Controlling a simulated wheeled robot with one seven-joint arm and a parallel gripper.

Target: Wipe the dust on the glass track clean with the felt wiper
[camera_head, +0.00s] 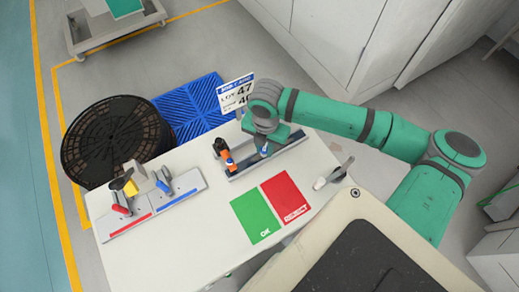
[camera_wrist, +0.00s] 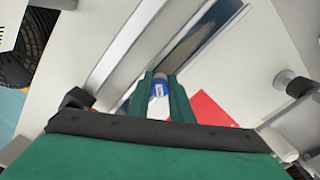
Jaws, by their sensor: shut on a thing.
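The glass track (camera_head: 290,150) is a long narrow strip between pale rails near the table's back edge. In the wrist view the track (camera_wrist: 225,12) runs diagonally, with a dull brownish band (camera_wrist: 195,42) on it that looks like dust. My gripper (camera_head: 266,147) is over the middle of the track. Its green fingers (camera_wrist: 160,92) are shut on the blue handle of the felt wiper (camera_wrist: 158,88), which has a white label. The wiper's lower end is hidden by the fingers, so I cannot tell whether the felt touches the glass.
An orange and black device (camera_head: 226,155) stands at the track's left end. Green OK (camera_head: 255,216) and red REJECT (camera_head: 286,196) mats lie in front. A white-and-dark tool (camera_head: 335,175) lies at right. A splicing fixture (camera_head: 150,205) occupies the table's left.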

